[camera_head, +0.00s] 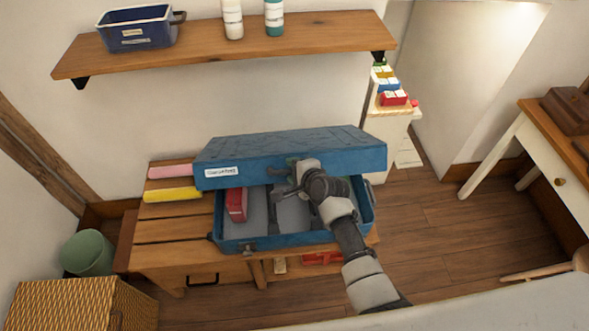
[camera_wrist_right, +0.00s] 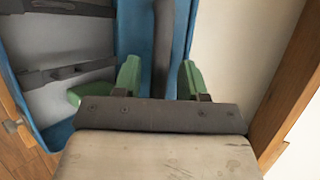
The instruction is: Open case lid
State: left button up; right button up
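The blue case (camera_head: 290,238) stands on a slatted wooden bench with its lid (camera_head: 345,158) raised partway, tilted above the tray. A white label and a dark handle (camera_head: 258,172) are on the lid's front. My right gripper (camera_head: 288,174) is at the lid's front edge, near the handle. In the right wrist view its green fingers (camera_wrist_right: 160,80) stand apart, with the dark handle (camera_wrist_right: 163,40) and blue lid face between them; whether they touch is unclear. The case's grey interior holds a red item (camera_head: 236,204). My right forearm hides part of it. My left gripper is not visible.
Pink and yellow rolls (camera_head: 172,195) lie on the bench (camera_head: 165,232) left of the case. A wooden shelf (camera_head: 225,45) with a blue bin and bottles is on the wall above. A wicker basket (camera_head: 80,305) and green bucket (camera_head: 88,252) stand at lower left.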

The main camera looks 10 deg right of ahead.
jog(key=shift+s, duration=0.1)
jog(key=v, duration=1)
jog(key=shift+s+d+r, duration=0.2)
jog(key=shift+s, duration=0.05)
